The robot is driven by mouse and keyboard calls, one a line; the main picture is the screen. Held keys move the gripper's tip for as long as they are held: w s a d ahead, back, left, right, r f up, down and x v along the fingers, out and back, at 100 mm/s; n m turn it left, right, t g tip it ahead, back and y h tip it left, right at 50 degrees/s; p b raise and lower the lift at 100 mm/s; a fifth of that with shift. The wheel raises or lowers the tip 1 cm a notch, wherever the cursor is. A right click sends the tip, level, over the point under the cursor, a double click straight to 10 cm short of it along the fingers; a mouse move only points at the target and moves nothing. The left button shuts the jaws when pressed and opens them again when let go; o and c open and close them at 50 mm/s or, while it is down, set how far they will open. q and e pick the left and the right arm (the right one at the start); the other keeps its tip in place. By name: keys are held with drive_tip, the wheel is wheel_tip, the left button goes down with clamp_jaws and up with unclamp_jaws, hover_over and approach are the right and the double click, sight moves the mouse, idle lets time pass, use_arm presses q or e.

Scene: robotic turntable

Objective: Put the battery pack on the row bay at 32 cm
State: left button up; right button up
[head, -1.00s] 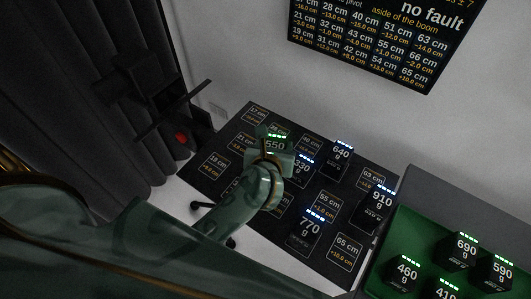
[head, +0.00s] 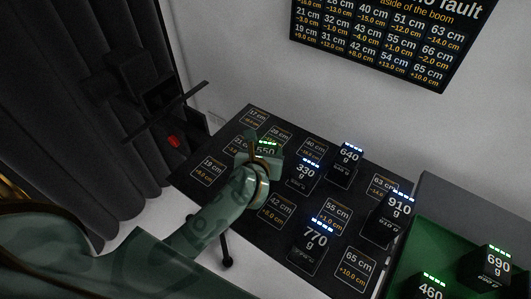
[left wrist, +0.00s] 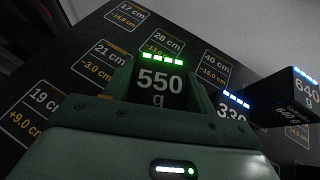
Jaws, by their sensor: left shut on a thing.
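The battery pack (head: 266,151) is a black block marked 550 g with green lights on top. It shows large in the left wrist view (left wrist: 160,85). My left gripper (head: 262,158) is shut on it, with one finger on each side, over the left half of the dark board (head: 224,183). The 32 cm bay label is not readable on the board; the gripper and pack cover that area. The 28 cm label (left wrist: 167,43) lies just beyond the pack and the 21 cm label (left wrist: 103,60) to its left. I cannot tell whether the pack touches the board. My right gripper is not in view.
The 330 g pack (head: 304,174) stands close right of the gripper, with the 640 g pack (head: 347,166) beyond. The 770 g (head: 315,246) and 910 g (head: 398,214) packs also stand on the board. A green tray (head: 408,262) holds other packs at lower right.

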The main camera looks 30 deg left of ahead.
use_arm(q)
drive_tip(key=o, duration=1.4)
drive_tip(key=shift+f, duration=0.1)
drive_tip(key=shift+s+r, duration=0.2)
drive_tip(key=shift+r, duration=0.1)
drive_tip(key=p+v, duration=0.1)
drive_tip(key=v, duration=1)
drive_tip(key=shift+s+p, duration=0.25)
drive_tip(key=shift+p, duration=0.1)
